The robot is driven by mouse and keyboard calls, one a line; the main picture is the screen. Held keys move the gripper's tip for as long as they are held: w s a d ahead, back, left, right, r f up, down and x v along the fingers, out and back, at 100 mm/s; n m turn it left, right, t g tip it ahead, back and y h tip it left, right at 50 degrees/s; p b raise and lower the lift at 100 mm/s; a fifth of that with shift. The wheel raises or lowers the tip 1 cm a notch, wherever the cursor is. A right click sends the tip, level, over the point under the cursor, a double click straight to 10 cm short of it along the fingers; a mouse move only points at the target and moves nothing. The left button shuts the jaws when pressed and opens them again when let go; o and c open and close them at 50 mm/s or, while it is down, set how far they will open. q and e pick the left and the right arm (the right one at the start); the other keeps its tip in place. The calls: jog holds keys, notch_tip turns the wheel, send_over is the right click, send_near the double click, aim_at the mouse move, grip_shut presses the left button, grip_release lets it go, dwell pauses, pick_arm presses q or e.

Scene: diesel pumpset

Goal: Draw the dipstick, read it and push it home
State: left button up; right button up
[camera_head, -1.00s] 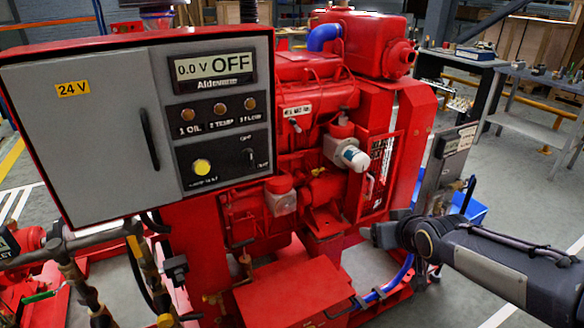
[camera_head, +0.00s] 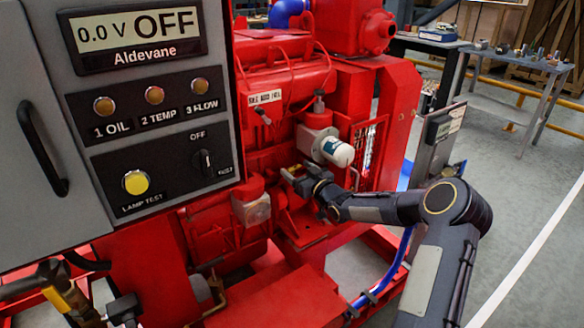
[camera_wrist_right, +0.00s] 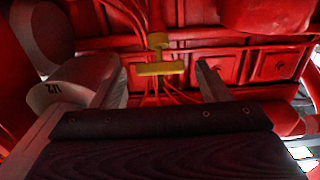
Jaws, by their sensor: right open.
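The dipstick shows in the right wrist view as a yellow T-shaped handle (camera_wrist_right: 160,68) against the red engine side. In the head view my right gripper (camera_head: 296,174) reaches to the red engine block (camera_head: 285,88), just below the white filter (camera_head: 338,152). The handle is not clear in that view.
The grey control panel (camera_head: 160,100) reading OFF stands large at the left, close to me. A grey post with a plate (camera_head: 436,140) stands right of the engine. A blue hose (camera_head: 385,282) runs low beside the red base. Open floor lies at the right.

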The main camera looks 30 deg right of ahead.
jog(key=shift+w+a, duration=0.1)
jog(key=shift+w, duration=1.15)
jog(key=c, duration=1.4)
jog(key=s+r+p, duration=0.1)
jog(key=s+r, duration=0.1)
jog(key=r, duration=0.1)
jog(key=s+r+p, duration=0.1)
jog(key=s+r, duration=0.1)
jog(key=s+r+p, duration=0.1)
jog(key=s+r, duration=0.1)
jog(key=r, duration=0.1)
jog(key=shift+s+d+r, duration=0.25)
jog(key=shift+s+r, duration=0.05)
jog(key=shift+r, duration=0.05)
jog(key=o, duration=1.4)
